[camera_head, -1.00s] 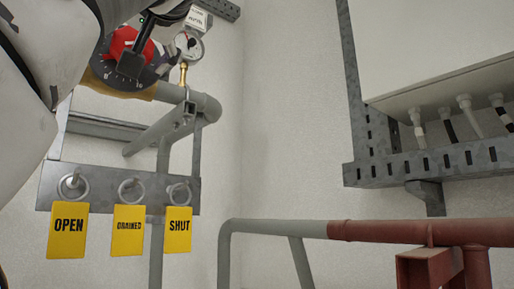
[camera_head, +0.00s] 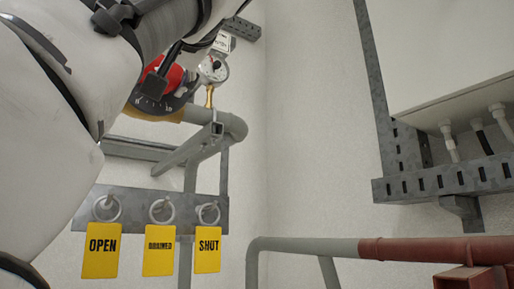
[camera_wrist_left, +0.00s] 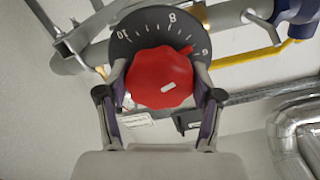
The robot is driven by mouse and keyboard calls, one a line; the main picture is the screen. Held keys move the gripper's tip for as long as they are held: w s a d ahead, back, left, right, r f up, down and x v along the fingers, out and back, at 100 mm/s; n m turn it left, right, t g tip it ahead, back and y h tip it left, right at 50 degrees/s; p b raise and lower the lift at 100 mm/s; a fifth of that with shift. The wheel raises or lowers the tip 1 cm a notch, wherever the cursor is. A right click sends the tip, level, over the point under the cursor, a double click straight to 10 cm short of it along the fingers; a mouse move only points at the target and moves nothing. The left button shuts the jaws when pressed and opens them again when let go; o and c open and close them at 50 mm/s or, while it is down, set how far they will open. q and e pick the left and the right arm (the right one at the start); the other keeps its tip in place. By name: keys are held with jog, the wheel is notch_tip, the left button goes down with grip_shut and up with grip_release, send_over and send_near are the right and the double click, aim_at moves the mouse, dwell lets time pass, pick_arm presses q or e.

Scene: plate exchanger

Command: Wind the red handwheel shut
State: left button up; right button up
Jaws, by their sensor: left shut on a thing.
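The red handwheel (camera_wrist_left: 160,88) sits in front of a dark round dial (camera_wrist_left: 148,22) with white numbers; 10, 8 and 6 can be read. A small red pointer shows at the dial between 8 and 6. My left gripper (camera_wrist_left: 160,75) is shut on the handwheel, one finger on each side of its rim. In the head view the handwheel (camera_head: 174,76) and dial (camera_head: 168,103) are partly hidden behind my left arm and gripper (camera_head: 156,86). My right gripper is not in view.
A pressure gauge (camera_head: 212,68) stands close right of the handwheel. Below, a metal bar (camera_head: 133,203) carries yellow tags OPEN (camera_head: 101,250), DRAINED (camera_head: 159,250) and SHUT (camera_head: 208,249). A grey and red pipe (camera_head: 310,246) runs lower right. The wall between is clear.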

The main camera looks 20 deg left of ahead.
pick_arm(q)
jog(key=m, duration=0.9)
jog(key=shift+r, duration=0.1)
jog(key=m, duration=0.6)
jog(key=shift+a, duration=0.1)
jog(key=m, duration=0.4)
jog(key=shift+r, duration=0.1)
jog(key=m, duration=0.8)
jog(key=shift+m, duration=0.3)
jog(key=m, duration=0.4)
jog(key=shift+m, duration=2.4)
